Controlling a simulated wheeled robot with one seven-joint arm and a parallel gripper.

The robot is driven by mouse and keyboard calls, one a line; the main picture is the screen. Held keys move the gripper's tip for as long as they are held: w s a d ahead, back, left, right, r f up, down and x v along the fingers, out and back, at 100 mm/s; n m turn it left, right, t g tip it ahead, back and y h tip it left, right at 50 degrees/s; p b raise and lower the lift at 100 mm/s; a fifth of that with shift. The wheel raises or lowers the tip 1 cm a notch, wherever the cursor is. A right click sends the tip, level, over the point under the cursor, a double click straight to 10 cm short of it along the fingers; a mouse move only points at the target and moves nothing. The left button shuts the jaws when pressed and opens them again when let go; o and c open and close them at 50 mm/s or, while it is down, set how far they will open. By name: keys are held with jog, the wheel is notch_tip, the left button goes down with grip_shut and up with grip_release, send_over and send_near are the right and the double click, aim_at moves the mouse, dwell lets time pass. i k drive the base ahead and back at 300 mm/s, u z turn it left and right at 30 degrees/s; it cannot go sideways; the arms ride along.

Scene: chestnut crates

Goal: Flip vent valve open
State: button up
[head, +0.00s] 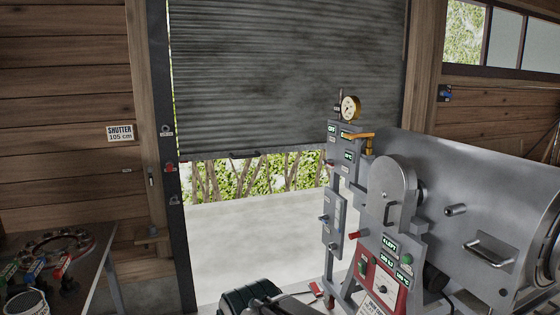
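A brass valve with a yellow lever handle (358,136) sits at the top of the grey machine's left column, just below a round brass gauge (350,107). Its lever lies roughly level, pointing left from the valve body. I cannot read a label that names it the vent valve, and I cannot tell from its angle whether it is open or shut. My gripper is not clearly seen in the head view.
The large grey drum machine (460,190) fills the right side, with a lit control panel (383,280) low at its front. A partly raised shutter (285,80) stands behind. A workbench (85,270) is at lower left. Bare floor (245,235) lies between.

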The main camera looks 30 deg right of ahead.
aim_at(330, 166)
jog(key=i, duration=1.75)
jog(key=z, duration=1.3)
jog(key=i, duration=1.1)
jog(key=z, duration=0.3)
